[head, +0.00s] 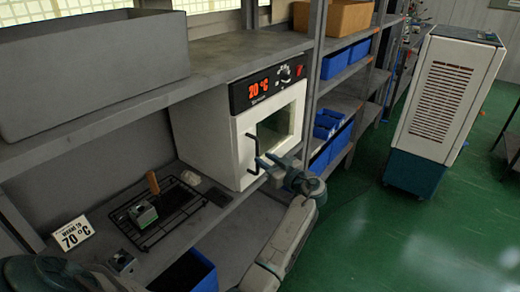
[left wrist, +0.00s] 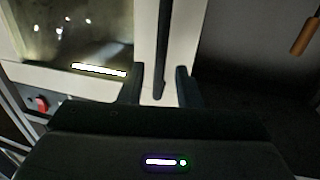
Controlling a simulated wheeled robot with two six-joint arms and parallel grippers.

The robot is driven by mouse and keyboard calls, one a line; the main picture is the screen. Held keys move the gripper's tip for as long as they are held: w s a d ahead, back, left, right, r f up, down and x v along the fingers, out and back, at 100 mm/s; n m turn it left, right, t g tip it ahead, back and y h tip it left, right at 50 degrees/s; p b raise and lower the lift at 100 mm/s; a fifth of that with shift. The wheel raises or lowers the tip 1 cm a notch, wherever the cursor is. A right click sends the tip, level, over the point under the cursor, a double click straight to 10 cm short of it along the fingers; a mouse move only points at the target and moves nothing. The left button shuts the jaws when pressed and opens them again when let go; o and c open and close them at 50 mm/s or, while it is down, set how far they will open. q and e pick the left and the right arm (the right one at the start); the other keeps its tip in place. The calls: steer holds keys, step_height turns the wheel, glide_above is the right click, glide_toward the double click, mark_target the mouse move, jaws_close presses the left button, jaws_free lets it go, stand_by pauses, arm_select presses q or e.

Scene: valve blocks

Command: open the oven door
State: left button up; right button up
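The white oven (head: 205,135) stands on the lower shelf, and its door (head: 289,103) looks shut, with a dark window (head: 272,130). A black vertical bar handle (head: 251,152) is at the left side of the door. My left gripper (head: 265,165) is in front of the lower part of the door, by the handle. In the left wrist view the handle (left wrist: 163,45) stands between the two spread fingers of the left gripper (left wrist: 159,88), with gaps on both sides. My right gripper is not in view.
A black wire rack (head: 160,225) with a small metal block (head: 143,213) and a wooden handle lies left of the oven. A "70 °C" card (head: 73,233) stands beside it. Blue bins (head: 335,64) fill shelves to the right. Green floor is free before the oven.

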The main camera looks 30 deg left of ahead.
mark_target(257, 172)
arm_select(q)
steer(key=p+x, duration=0.1)
steer(key=x, duration=0.3)
steer(key=shift+r, duration=0.1)
steer(key=shift+a, duration=0.35)
steer(key=shift+c, duration=0.2)
jaws_close()
